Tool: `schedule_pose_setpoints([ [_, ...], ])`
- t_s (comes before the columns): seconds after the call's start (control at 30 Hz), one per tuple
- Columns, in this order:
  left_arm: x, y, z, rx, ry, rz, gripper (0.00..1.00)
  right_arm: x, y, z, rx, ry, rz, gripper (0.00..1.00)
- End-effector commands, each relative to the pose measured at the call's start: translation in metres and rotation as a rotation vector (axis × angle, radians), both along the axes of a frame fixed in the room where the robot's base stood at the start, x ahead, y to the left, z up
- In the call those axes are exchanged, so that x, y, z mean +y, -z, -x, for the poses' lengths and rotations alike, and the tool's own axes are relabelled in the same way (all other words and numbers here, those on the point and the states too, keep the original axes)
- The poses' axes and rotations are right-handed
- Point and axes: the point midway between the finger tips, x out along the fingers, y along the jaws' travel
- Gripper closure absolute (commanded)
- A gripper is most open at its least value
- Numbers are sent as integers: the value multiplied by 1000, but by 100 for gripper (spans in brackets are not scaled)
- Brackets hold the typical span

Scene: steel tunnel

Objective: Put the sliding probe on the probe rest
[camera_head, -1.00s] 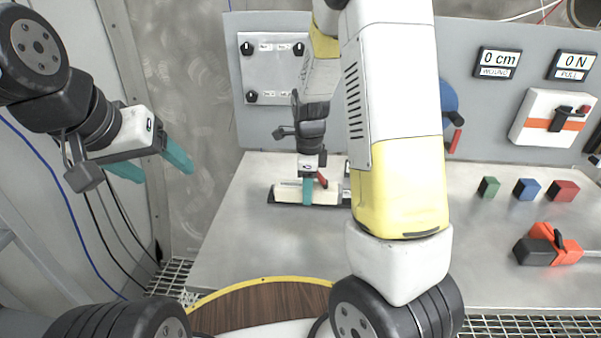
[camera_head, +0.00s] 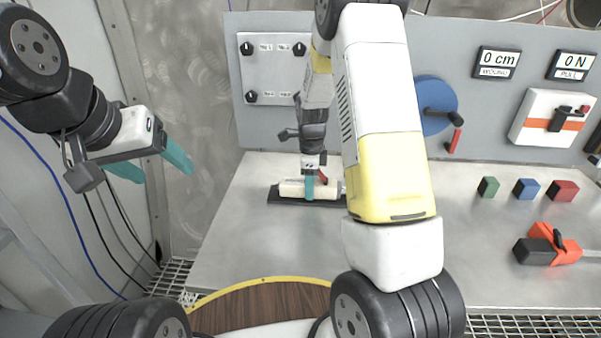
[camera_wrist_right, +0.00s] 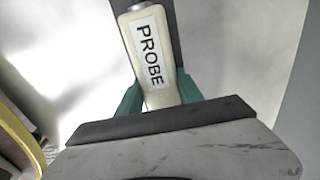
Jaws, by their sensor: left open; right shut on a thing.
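The sliding probe (camera_head: 292,188) is a cream bar, and its PROBE label faces the right wrist view (camera_wrist_right: 150,55). My right gripper (camera_head: 310,189) points down with its teal fingers shut around the probe; in the right wrist view a finger shows on each side of it. A flat black strip, which looks like the probe rest (camera_head: 275,198), lies on the bench directly under and in front of the probe. A dark strip also shows beside the probe in the wrist view. I cannot tell whether probe and strip touch. My left gripper (camera_head: 166,174) is open and empty at the left.
Behind the steel bench (camera_head: 240,240) stands a panel with a knob plate (camera_head: 273,68), a blue crank wheel (camera_head: 432,105) and two displays. Green, blue and red blocks (camera_head: 526,189) and an orange-black tool (camera_head: 548,246) sit at the right. My right arm hides the bench's middle.

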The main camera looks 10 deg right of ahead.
Motion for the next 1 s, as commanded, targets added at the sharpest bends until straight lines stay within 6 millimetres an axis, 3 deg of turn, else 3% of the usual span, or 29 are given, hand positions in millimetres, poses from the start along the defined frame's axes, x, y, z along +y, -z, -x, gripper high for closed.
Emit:
schedule_pose_setpoints([
  [0.1,0,0,0,0,0,0,31,0,3,0,0,0,0,100],
  [0.13,0,0,0,0,0,0,31,0,3,0,0,0,0,53],
  [0.23,0,0,0,0,0,0,31,0,3,0,0,0,0,35],
  [0.67,0,0,0,0,0,0,31,0,-7,-1,-3,-1,0,35],
  [1.0,0,0,0,0,0,0,31,1,-76,-1,-5,-1,-1,35],
])
